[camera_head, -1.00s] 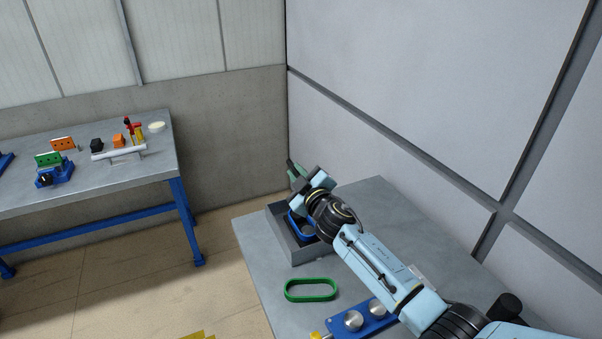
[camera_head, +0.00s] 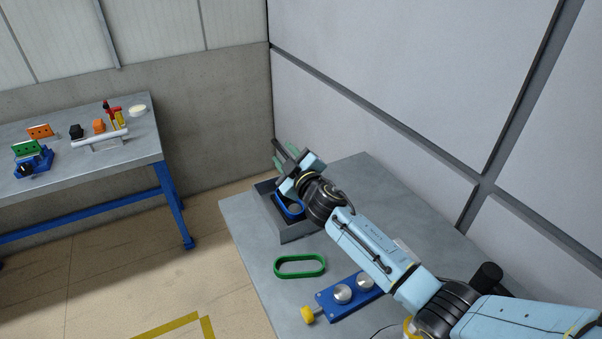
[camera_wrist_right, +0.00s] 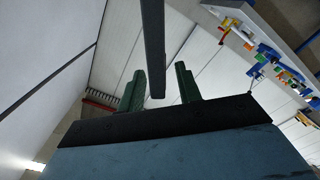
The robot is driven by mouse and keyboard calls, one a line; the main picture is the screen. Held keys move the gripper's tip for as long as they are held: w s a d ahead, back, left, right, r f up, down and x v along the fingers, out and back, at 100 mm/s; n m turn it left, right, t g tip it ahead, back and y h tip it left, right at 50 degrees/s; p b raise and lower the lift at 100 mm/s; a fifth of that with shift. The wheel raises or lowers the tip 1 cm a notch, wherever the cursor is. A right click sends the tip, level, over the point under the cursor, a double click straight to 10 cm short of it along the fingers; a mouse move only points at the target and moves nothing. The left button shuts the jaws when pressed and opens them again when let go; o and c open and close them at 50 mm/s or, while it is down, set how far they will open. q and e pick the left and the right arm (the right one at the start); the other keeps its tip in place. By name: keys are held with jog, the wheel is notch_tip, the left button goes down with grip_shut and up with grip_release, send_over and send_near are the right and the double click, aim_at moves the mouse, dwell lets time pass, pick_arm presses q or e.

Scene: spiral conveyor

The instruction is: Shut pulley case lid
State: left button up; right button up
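The pulley case (camera_head: 298,232) is a grey open box near the left edge of the bench. A blue rounded part (camera_head: 290,208) shows inside it. My right gripper (camera_head: 285,156) is above the far side of the case, pointing up and away, and partly hides the case. In the right wrist view its green fingers (camera_wrist_right: 160,86) stand apart. A dark flat bar (camera_wrist_right: 153,45) runs between them with a gap on each side; it may be the lid seen edge-on, but I cannot tell. My left gripper is out of view.
A green belt loop (camera_head: 300,266) and a blue plate with two metal pulleys (camera_head: 350,294) lie on the near bench (camera_head: 238,232). A wall rises behind it. Another bench (camera_head: 90,165) with several small parts stands at the left.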

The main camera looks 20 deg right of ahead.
jog(key=s+d, duration=0.1)
jog(key=s, duration=1)
jog(key=shift+s+d, duration=0.25)
jog(key=shift+c, duration=0.2)
